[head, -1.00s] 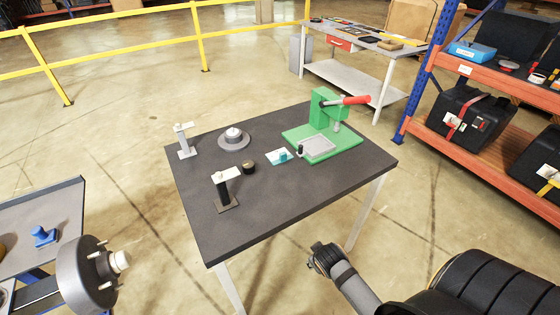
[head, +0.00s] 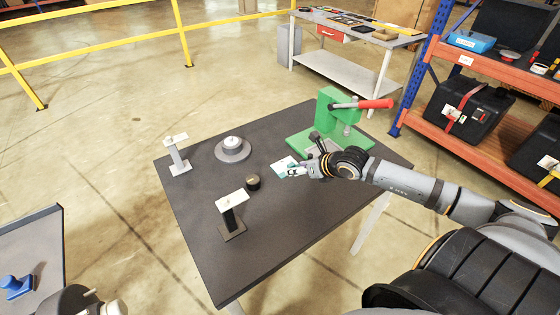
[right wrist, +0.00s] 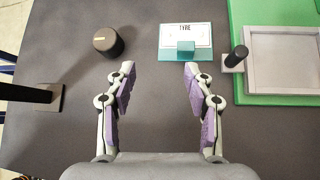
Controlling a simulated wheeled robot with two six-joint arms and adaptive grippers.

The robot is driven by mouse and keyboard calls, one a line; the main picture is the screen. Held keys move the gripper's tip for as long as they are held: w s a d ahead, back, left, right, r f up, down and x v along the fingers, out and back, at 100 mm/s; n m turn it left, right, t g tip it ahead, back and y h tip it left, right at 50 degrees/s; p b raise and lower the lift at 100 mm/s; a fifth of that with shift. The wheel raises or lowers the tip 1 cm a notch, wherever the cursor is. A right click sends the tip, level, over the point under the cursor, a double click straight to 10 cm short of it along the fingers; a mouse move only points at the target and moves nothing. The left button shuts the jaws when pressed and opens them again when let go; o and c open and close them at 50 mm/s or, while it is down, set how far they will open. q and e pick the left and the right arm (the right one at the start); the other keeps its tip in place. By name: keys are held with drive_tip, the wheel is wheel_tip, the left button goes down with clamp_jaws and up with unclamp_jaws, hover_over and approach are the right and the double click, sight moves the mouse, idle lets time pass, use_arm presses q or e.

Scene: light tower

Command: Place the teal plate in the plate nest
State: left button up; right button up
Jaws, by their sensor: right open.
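The teal plate (right wrist: 166,54), with a white label reading "TYRE" and a raised teal block, lies flat on the dark table. In the head view the plate (head: 281,164) is partly covered by my right gripper (head: 294,172). In the right wrist view my right gripper (right wrist: 159,68) is open and empty, its fingertips just short of the plate, the teal block nearer the right finger. The likely plate nest is the square grey framed recess (right wrist: 286,62) on the green press base, right of the plate; my wrist partly hides it in the head view.
A green press (head: 333,108) with a red-tipped lever stands behind my right wrist. A black knob on a post (right wrist: 239,54) stands between plate and recess. A dark cylinder (head: 253,182) is left of the plate. Two stands and a round grey fixture (head: 233,149) occupy the table's left side.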

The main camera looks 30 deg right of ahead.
sight(293, 166)
drive_tip(key=shift+h, duration=0.8)
drive_tip(key=d, duration=0.1)
drive_tip(key=w+d+f+b, duration=0.1)
drive_tip(key=d+f+b, duration=0.1)
drive_tip(key=shift+w+d, duration=0.1)
drive_tip(key=shift+w, duration=0.25)
drive_tip(key=shift+x, duration=1)
use_arm(q)
drive_tip(key=shift+s+f, duration=0.15)
drive_tip(key=shift+f, duration=0.75)
use_arm(e)
drive_tip(key=shift+w+f, duration=0.1)
drive_tip(key=shift+w, duration=0.05)
drive_tip(key=x, duration=0.3)
drive_tip(key=p+x, duration=0.1)
drive_tip(key=x, duration=0.1)
drive_tip(key=shift+w+a+f, duration=0.1)
drive_tip(key=shift+a, duration=0.25)
drive_tip(key=shift+d, duration=0.1)
drive_tip(key=shift+c, duration=1.1)
use_arm(q)
drive_tip(key=shift+s+r, duration=0.25)
drive_tip(key=shift+r, duration=0.25)
use_arm(e)
clamp_jaws()
